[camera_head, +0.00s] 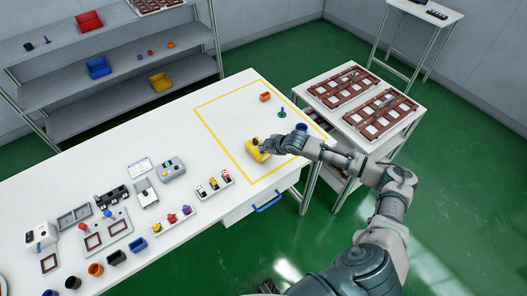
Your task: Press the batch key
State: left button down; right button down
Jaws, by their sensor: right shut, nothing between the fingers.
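My right arm reaches in from the lower right. My right gripper (265,146) is shut and empty, with its fingertips at a small yellow box (256,155) near the front edge of the white table (228,195). The box stands inside a yellow outlined area. A dark part shows on top of the box beside the fingertips; I cannot tell whether they touch it. A grey device (172,168) with small coloured marks stands further left. No key is clearly labelled as the batch key at this size. My left gripper is out of view.
A green peg-like object (282,113), an orange block (265,97) and a blue object (301,127) stand near my right gripper. A side table (350,135) holds brown trays. Several small parts and fixtures crowd the table's left half. A shelf (120,90) stands behind.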

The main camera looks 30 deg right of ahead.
jog(key=shift+a+r, duration=0.1)
jog(key=shift+a, duration=0.25)
jog(key=shift+d+f, duration=0.2)
jog(key=shift+f, duration=0.15)
jog(key=shift+d+f, duration=0.1)
jog(key=shift+d, duration=0.15)
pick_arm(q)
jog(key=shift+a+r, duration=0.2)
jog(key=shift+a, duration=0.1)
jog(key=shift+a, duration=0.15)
pick_arm(e)
jog(key=shift+a+f, duration=0.1)
jog(key=shift+a, duration=0.2)
